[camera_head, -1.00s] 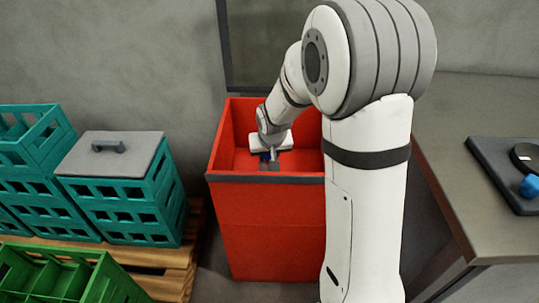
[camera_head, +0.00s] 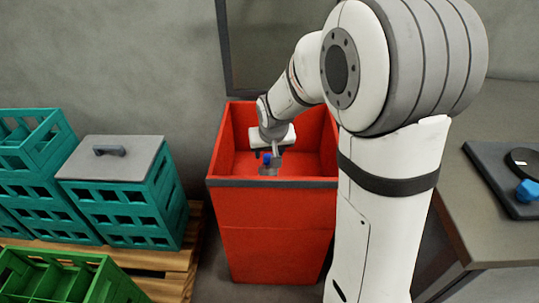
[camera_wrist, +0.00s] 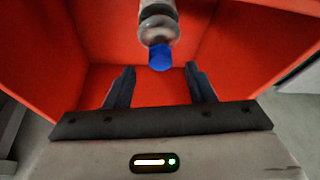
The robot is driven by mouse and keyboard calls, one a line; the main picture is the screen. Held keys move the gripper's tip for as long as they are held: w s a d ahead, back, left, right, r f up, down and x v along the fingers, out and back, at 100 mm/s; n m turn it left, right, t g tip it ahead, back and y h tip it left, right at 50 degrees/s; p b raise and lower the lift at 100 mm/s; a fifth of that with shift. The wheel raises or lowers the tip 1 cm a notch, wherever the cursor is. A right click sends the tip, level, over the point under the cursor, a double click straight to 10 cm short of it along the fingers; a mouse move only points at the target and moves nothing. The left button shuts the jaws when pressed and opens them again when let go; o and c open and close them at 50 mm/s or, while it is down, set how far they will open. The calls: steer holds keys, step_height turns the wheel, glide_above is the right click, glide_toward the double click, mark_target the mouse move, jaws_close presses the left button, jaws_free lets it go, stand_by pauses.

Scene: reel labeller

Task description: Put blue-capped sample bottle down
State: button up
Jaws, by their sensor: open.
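The sample bottle is inside the red bin (camera_head: 268,232). Its blue cap (camera_head: 267,158) shows below my gripper (camera_head: 268,152) in the head view, with a greyish clear body under it. In the wrist view, the blue-capped sample bottle (camera_wrist: 158,55) lies beyond the two fingertips, cap towards me, and is apart from both fingers. My gripper is open and empty, with its fingers spread to either side of the cap's line. The bottle's base and what it rests on are hard to make out.
Teal crates (camera_head: 133,210), one with a grey lid (camera_head: 110,158), stand on a wooden pallet (camera_head: 165,262) left of the bin. A green crate (camera_head: 70,278) is in front. A table (camera_head: 487,235) with a dark tray (camera_head: 490,180) and blue object (camera_head: 528,190) is at right.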

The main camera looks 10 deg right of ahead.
steer(key=v, duration=0.5)
steer(key=s+d+r+g, duration=0.1)
steer(key=s+d, duration=0.1)
steer(key=s, duration=0.9)
steer(key=s+d+r+g+p, duration=0.1)
steer(key=s+d+g, duration=0.1)
steer(key=s, duration=0.9)
steer(key=shift+r, duration=0.25)
